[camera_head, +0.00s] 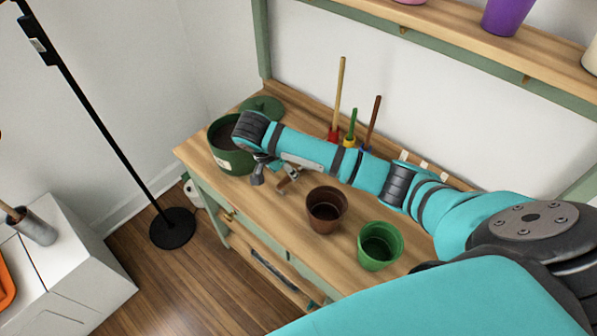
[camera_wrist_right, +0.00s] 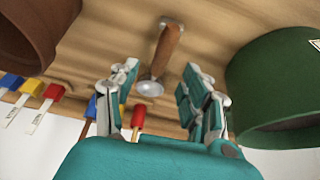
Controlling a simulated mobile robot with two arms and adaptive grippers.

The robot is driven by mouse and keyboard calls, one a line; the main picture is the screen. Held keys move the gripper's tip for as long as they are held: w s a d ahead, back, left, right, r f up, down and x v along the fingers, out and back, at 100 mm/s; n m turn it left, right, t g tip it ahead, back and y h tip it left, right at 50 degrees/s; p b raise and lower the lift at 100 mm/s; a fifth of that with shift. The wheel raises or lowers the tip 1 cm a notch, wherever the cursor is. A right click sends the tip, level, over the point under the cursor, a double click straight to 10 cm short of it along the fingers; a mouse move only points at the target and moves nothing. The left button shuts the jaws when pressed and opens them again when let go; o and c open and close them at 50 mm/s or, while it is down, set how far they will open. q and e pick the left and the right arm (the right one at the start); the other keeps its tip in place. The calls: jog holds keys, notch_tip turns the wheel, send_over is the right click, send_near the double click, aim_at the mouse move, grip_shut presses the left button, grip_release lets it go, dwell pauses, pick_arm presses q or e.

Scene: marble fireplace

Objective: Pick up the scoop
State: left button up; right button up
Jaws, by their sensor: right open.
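The scoop has a brown wooden handle (camera_wrist_right: 169,48) and a rounded metal end (camera_wrist_right: 150,88). It lies on the wooden bench top; in the head view it shows small and partly hidden (camera_head: 289,181) beside my right gripper (camera_head: 268,171). In the right wrist view my right gripper (camera_wrist_right: 158,76) is open and empty. Its fingers stand on either side of the scoop's metal end in the picture, with gaps to both sides. The handle points away from the fingers. My left gripper is in no view.
On the wooden bench (camera_head: 300,240), a dark green bin (camera_head: 232,160) stands by my right wrist. A brown pot (camera_head: 326,210) and a green pot (camera_head: 380,246) stand nearer the front. A black pole (camera_head: 100,130) stands left.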

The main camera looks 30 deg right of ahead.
jog(key=shift+d+f, duration=0.1)
jog(key=shift+f, duration=0.1)
jog(key=shift+w+d+f, duration=0.1)
jog(key=shift+f, duration=0.15)
jog(key=x, duration=0.3)
jog(key=shift+d+f+p, duration=0.2)
jog(key=shift+f+p, duration=0.1)
jog(key=shift+p, duration=0.05)
jog(key=shift+w+d+f, duration=0.15)
jog(key=shift+f, duration=0.3)
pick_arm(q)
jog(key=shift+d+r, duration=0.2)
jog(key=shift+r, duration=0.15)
pick_arm(e)
grip_shut()
